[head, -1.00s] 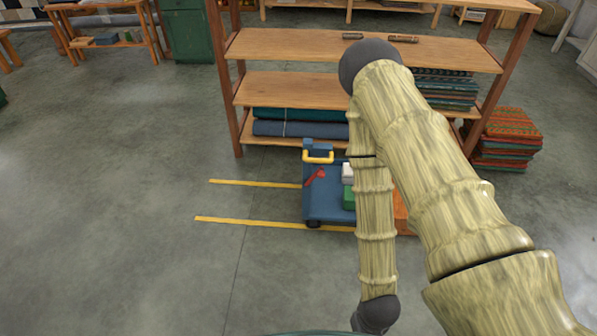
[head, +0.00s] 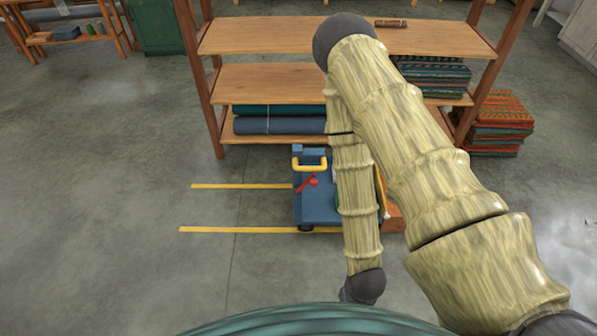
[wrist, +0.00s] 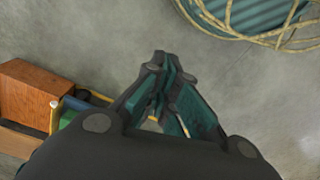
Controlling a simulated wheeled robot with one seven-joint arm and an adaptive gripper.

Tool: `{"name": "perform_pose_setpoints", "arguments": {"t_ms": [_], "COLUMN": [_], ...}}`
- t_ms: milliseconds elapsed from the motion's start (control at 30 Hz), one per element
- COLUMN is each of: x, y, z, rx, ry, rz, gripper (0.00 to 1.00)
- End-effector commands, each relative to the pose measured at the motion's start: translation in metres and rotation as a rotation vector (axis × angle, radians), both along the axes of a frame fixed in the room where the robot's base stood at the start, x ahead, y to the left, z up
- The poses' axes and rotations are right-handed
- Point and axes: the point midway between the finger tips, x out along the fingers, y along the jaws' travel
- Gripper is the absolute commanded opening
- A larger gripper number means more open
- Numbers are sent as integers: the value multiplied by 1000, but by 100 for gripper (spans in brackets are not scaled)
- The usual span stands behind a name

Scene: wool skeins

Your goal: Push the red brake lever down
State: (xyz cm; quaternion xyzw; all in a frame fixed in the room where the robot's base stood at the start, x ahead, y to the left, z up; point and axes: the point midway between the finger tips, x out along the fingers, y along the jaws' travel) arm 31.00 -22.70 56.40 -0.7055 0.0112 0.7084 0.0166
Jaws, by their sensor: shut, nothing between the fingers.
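The red brake lever (head: 307,183) shows in the head view on the blue cart (head: 316,212), just below the cart's yellow handle (head: 309,165). The lever is small, and its exact angle is hard to tell. My gripper (wrist: 165,62) is shut and empty in the wrist view, with bare floor beyond its fingertips. In the head view my gripper cannot be made out. In the wrist view, part of the cart's load is left of my gripper, and I cannot see the lever there. My gripper is apart from the lever.
A wooden shelf rack (head: 283,84) with rolled and folded textiles stands behind the cart. A stack of folded textiles (head: 497,123) is at right. Yellow floor lines (head: 235,230) run left from the cart. An orange-brown box (wrist: 28,90) lies left in the wrist view. Floor at left is clear.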

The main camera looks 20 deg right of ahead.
Motion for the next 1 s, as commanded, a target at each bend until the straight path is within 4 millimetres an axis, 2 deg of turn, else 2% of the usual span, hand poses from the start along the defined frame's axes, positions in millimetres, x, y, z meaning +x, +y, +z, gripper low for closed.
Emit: {"name": "perform_pose_setpoints", "arguments": {"t_ms": [267, 367, 433, 567, 700, 867, 1000], "x": [1, 13, 32, 88, 157, 230, 286], "y": [0, 1, 3, 8, 13, 20, 27], "z": [-1, -9, -20, -42, -57, -62, -57], "rx": [-1, -10, -26, -77, -160, -275, -385], "ry": [-1, -29, -68, -184, -323, -460, -557], "rz": [1, 11, 28, 76, 131, 184, 214], "gripper": [0, 0, 0, 0, 0, 0, 0]}}
